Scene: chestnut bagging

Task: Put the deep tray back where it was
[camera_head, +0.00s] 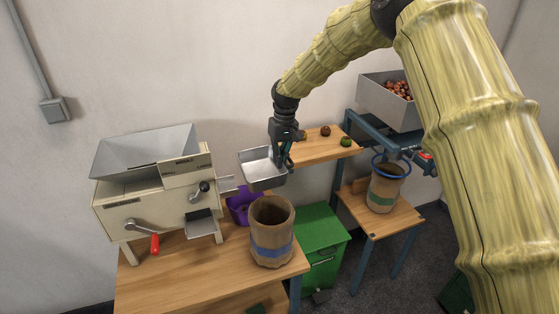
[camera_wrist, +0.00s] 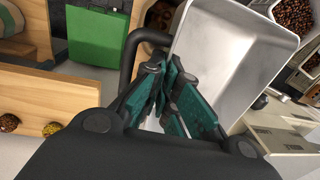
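The deep tray (camera_head: 259,174) is a silver-grey metal pan. In the head view it is in the air between the machine on the left and the small wooden shelf, above the purple bin and behind the brown sack. My gripper (camera_head: 284,160) is at its right side and appears shut on its edge. In the wrist view the tray (camera_wrist: 228,50) fills the upper right, and my gripper's teal fingers (camera_wrist: 168,98) close together at its near edge. A black curved bar lies beside them. The exact grip point is partly hidden. The inside visible to me looks empty.
A cream machine with a hopper (camera_head: 150,190) stands on the left wooden table (camera_head: 165,275). A brown sack (camera_head: 271,235) and purple bin (camera_head: 240,207) are close below the tray. A green cabinet (camera_head: 318,240) stands below.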

